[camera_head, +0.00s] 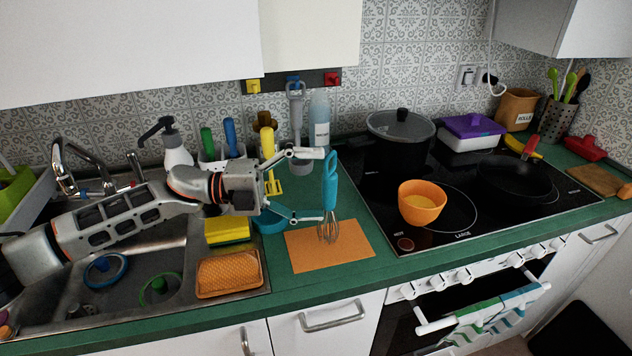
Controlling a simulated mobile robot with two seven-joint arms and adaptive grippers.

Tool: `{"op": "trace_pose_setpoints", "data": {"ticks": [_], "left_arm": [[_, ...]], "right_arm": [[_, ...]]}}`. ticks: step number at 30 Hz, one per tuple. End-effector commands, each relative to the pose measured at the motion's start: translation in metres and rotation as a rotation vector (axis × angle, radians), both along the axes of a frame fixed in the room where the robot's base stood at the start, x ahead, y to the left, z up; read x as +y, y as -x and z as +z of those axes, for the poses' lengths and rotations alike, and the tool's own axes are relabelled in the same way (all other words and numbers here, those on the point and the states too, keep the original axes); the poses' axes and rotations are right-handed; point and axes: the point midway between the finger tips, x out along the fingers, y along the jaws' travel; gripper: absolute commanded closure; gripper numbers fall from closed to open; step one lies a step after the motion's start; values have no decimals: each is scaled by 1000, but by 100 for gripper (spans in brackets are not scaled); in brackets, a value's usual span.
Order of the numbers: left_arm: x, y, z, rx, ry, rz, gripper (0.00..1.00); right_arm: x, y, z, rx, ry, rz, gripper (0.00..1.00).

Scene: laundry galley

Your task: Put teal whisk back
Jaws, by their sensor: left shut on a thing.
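The teal whisk (330,177) is upright with its handle on top and its wire loops (328,231) pointing down over the orange mat (342,257). I cannot tell whether the wires touch the mat. My left gripper (322,186) reaches in from the left and is shut on the whisk, with one finger high and one low beside the handle. A dark wall rack (312,77) above the counter has a yellow, a blue and a red holder. My right gripper is not in view.
The sink (190,288) with a yellow sponge (228,231) lies left. A grey utensil (296,112), yellow utensil (270,163) and clear bottle (319,120) stand behind the whisk. The hob with a black pot (398,143) and orange bowl (421,203) is right.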

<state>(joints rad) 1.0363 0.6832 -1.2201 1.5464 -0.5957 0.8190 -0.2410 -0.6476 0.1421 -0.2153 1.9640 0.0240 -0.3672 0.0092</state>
Motion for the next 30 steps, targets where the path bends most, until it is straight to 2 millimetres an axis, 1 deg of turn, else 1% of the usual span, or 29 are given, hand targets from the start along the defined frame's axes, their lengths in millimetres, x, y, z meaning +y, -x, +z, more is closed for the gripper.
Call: {"op": "trace_pose_setpoints", "data": {"ticks": [3, 13, 30], "left_arm": [[0, 0, -1, -1, 1, 0, 34], [0, 0, -1, -1, 1, 0, 34], [0, 0, -11, 0, 1, 0, 34]], "right_arm": [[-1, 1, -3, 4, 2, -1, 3], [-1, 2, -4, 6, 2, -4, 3], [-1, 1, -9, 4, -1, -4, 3]]}}
